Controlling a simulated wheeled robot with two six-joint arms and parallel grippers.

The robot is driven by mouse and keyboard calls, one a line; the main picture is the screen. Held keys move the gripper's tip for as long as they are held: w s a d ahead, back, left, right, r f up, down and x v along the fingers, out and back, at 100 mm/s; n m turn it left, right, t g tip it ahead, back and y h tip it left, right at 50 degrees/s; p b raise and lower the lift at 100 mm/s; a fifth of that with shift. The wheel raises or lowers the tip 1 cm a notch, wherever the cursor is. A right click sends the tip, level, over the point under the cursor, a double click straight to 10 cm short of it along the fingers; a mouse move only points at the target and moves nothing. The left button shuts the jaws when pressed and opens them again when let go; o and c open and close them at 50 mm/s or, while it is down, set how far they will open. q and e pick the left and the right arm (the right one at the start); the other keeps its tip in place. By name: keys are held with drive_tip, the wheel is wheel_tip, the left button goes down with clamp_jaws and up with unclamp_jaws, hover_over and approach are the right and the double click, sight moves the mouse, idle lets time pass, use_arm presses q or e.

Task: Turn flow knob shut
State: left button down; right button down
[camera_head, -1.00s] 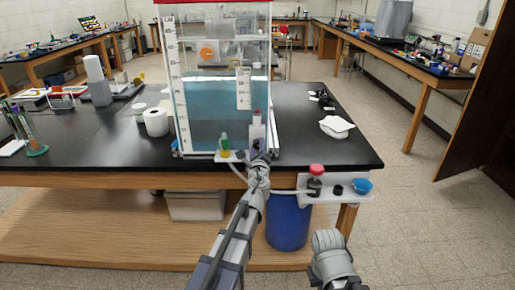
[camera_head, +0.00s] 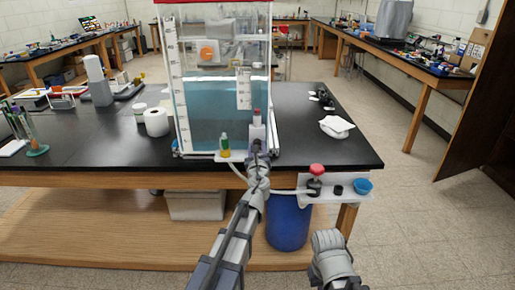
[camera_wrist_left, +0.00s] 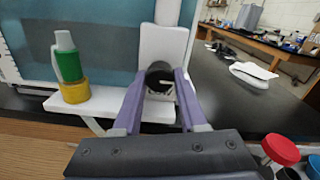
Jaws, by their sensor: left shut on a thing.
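The flow knob (camera_wrist_left: 159,74) is a dark round knob on the front of a white block (camera_wrist_left: 163,45) at the tank's lower right corner. My left gripper (camera_head: 257,150) reaches up to this block in the head view. In the left wrist view its purple fingers (camera_wrist_left: 160,84) lie on both sides of the knob, shut on it. The knob's turn angle cannot be told. In the head view the knob is hidden by the gripper. A grey part of my right arm shows at the bottom right, but its gripper is not in view.
The clear water tank (camera_head: 222,90) stands on the black bench. A green and yellow bottle (camera_wrist_left: 73,68) stands on a white ledge left of the knob. A blue bin (camera_head: 288,222) is below.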

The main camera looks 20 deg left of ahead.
idle(0.4)
use_arm(q)
drive_tip(key=shift+c, duration=2.3)
unclamp_jaws()
drive_tip(key=v, duration=0.8)
drive_tip(key=shift+w, duration=0.1)
